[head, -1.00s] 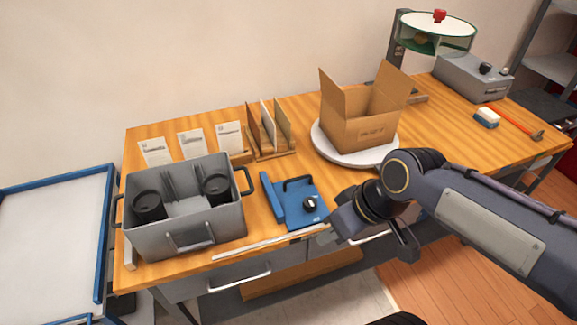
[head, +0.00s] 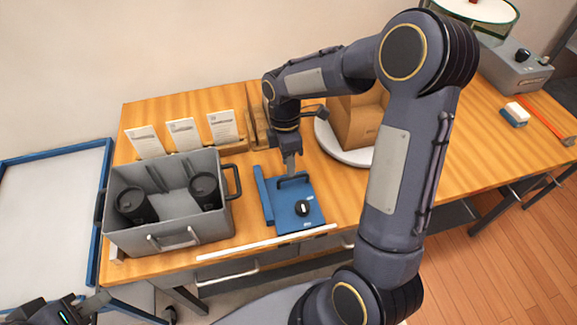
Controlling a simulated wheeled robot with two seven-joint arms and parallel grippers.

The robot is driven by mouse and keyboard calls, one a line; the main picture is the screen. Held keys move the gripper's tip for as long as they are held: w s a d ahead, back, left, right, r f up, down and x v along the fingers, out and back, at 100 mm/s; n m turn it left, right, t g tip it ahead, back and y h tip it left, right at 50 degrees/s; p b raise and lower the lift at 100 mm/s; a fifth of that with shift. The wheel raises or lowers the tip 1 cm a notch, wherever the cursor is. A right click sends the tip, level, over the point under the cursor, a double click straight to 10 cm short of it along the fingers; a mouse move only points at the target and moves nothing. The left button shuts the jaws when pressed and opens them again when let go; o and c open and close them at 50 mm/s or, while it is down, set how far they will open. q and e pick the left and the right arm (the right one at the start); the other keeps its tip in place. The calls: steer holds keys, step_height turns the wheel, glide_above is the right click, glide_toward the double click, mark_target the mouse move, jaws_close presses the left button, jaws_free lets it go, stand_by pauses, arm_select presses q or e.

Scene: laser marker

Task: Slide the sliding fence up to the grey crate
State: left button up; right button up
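The blue sliding fence (head: 284,211) lies on the wooden table, with an upright blue wall on its left, a dark handle (head: 294,181) at its back and a black knob. The grey crate (head: 170,235) stands to its left, with a narrow strip of bare table between them. My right gripper (head: 290,172) points down at the fence's handle, at or just above it. Whether its fingers are around the handle or closed is not clear. My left gripper (head: 92,306) is at the lower left, in front of the table and away from the crate; its fingers are only partly visible.
The crate holds two black cups (head: 205,191) and dark dividers. Papers (head: 184,134) stand behind it. A cardboard box (head: 356,122) on a white turntable (head: 346,153) is right of the fence, partly hidden by my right arm. A white strip (head: 267,243) runs along the front edge.

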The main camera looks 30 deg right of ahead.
mark_target(288, 192)
steer(key=shift+s+f, duration=0.2)
steer(key=shift+f, duration=0.6)
steer(key=shift+s+f, duration=0.15)
steer(key=shift+f, duration=0.65)
steer(key=shift+c, duration=0.4)
jaws_close()
steer(key=shift+a, duration=0.1)
